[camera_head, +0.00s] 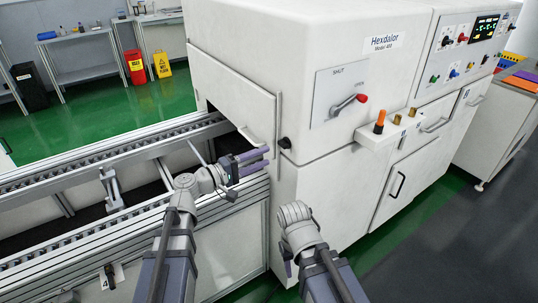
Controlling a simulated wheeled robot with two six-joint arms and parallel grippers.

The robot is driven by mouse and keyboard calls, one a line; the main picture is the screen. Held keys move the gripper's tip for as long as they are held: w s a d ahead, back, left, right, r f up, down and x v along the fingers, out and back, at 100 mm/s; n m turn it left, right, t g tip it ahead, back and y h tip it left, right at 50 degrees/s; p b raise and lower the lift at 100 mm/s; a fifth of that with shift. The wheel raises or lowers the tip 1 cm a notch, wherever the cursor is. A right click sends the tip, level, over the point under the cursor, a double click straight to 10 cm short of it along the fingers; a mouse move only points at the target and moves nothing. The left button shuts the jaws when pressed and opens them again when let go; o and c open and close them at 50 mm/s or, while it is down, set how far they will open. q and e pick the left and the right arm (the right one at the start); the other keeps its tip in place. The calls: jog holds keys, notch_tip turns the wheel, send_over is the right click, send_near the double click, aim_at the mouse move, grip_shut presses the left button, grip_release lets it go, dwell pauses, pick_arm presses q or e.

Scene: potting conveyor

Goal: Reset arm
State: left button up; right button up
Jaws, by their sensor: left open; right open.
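My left gripper (254,163) is open and empty, with its two purple-grey fingers one above the other. It is above the near side of the conveyor (88,233), in front of the small door (232,95) of the white machine (320,35). My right arm (315,250) comes up from the bottom, in front of the machine's lower front. My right gripper (288,262) shows only in part behind the arm, lower and to the right of the left one. I see nothing in it.
A red-tipped lever (346,105) sits on the SHUT/OPEN plate of the machine. An orange-topped knob (379,122) stands on a ledge right of it. The conveyor's rails run to the left. Green floor (95,120) with shelves lies behind; dark floor is clear at lower right.

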pick_arm(q)
jog(key=shift+a, duration=0.1)
dwell(0.3)
jog(key=s+f+m+g+y, duration=0.2)
jog(key=s+f+g+y, duration=0.15)
jog(key=f, duration=0.35)
jog(key=s+f+m+g+y, duration=0.2)
jog(key=s+f+m+g, duration=0.15)
jog(key=f, duration=0.35)
jog(key=s+a+f+m+g+y, duration=0.2)
jog(key=s+a+f+g+y, duration=0.1)
jog(key=s+a+f+y, duration=0.7)
jog(key=s+d+r+m+p, duration=0.3)
jog(key=s+d+r+p, duration=0.1)
jog(key=d+r+p, duration=0.5)
notch_tip(320, 180, up, 4)
jog(key=shift+d+r+g+p, duration=0.1)
jog(key=shift+d+g+p, duration=0.25)
jog(key=shift+p, duration=0.65)
